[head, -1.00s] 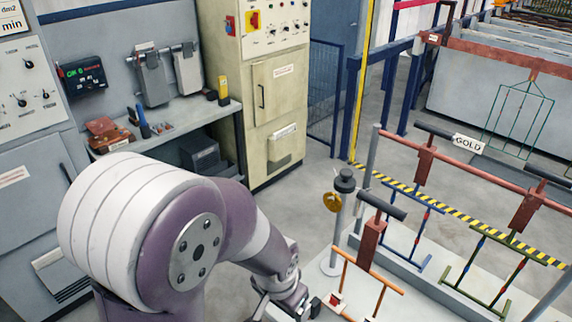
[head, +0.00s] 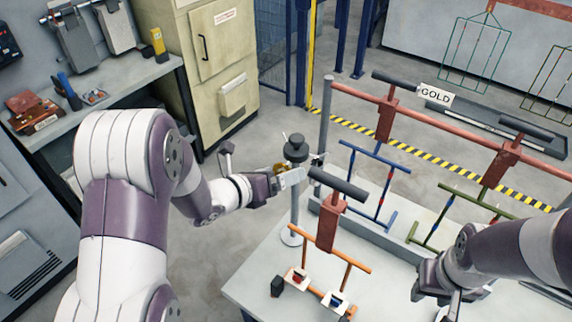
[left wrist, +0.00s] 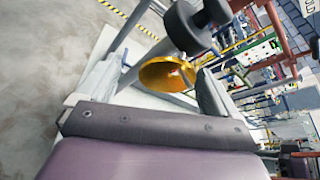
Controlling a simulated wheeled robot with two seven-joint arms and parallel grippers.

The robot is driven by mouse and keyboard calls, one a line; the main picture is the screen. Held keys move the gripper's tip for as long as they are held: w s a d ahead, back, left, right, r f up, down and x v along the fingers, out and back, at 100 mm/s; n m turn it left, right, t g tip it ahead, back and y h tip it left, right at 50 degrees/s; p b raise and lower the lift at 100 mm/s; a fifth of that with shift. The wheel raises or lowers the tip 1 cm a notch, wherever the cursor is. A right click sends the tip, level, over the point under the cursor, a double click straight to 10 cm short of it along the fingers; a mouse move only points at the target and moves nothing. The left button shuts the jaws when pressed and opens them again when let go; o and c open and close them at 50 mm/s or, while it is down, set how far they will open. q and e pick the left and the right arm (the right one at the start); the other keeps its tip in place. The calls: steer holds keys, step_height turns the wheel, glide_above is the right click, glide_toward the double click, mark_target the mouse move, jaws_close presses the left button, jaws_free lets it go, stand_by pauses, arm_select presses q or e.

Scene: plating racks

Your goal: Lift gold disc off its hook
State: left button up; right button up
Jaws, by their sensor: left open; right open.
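The gold disc (head: 279,168) hangs at a grey post (head: 295,210) with a dark round top (head: 296,148); its hook is hard to make out. In the head view the disc is mostly hidden by my left gripper (head: 300,172), which is at the post just below the dark top. In the left wrist view the gold disc (left wrist: 167,75) shows between the two spread fingers of my left gripper (left wrist: 155,82), with the post behind it. The left gripper is open; contact cannot be told. My right gripper (head: 448,300) is open and empty, low at the right.
A rack with red-brown rail (head: 352,90), black-handled hangers and a GOLD sign (head: 435,95) stands right of the post. An orange frame (head: 325,247) stands close by over a pale table (head: 250,290) with small parts. A bench (head: 100,105) and cream cabinet (head: 215,60) are behind left.

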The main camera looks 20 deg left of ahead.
arm_select(q)
steer(key=p+x, duration=0.1)
steer(key=x, duration=0.2)
steer(key=shift+d+r, duration=0.15)
steer(key=shift+d, duration=0.05)
steer(key=shift+s, duration=0.15)
steer(key=c, duration=1.1)
steer(key=shift+o, duration=1.1)
steer(key=shift+r, duration=0.1)
steer(key=shift+c, duration=1)
steer(key=shift+r, duration=0.15)
steer(key=shift+s+r, duration=0.2)
steer(key=shift+r, duration=0.1)
